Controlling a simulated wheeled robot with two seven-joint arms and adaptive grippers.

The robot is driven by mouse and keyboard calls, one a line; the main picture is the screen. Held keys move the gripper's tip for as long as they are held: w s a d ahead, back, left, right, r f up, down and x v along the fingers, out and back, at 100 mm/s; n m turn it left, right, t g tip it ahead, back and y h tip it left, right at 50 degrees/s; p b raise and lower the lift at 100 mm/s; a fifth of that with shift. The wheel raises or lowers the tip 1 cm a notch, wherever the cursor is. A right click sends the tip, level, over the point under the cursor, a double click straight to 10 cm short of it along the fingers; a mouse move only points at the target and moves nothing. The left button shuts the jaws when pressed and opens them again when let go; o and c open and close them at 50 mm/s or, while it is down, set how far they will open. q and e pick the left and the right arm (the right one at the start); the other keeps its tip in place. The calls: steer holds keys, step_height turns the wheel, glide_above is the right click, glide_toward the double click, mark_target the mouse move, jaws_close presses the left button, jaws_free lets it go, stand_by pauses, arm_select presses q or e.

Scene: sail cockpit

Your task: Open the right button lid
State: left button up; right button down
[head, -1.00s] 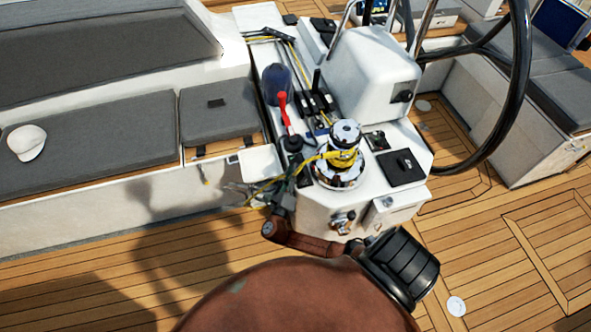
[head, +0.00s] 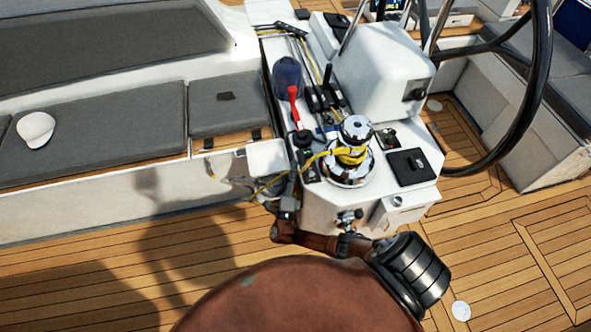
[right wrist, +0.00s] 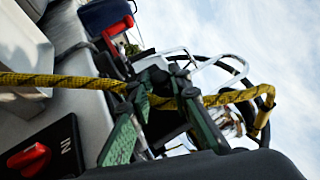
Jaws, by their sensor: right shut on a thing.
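My right gripper (head: 290,196) is at the left front corner of the white console, its wrist low beside the console's side. In the head view the rope runs from the chrome winch (head: 347,168) to the left, past the gripper. A small black part (head: 309,172) sits beside the winch, next to the fingers. I cannot clearly make out the right button lid. My left gripper is out of view.
A black square panel (head: 411,167) lies right of the winch. A red-handled lever (head: 293,105) stands behind. A red knob (right wrist: 29,160) on a black plate is near the fingers in the wrist view. A steering wheel (head: 530,100) stands right. The wooden deck (head: 110,240) is clear.

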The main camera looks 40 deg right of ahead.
stand_by(0.3)
steer(key=c, duration=2.1)
jaws_free()
steer(key=v, duration=1.2)
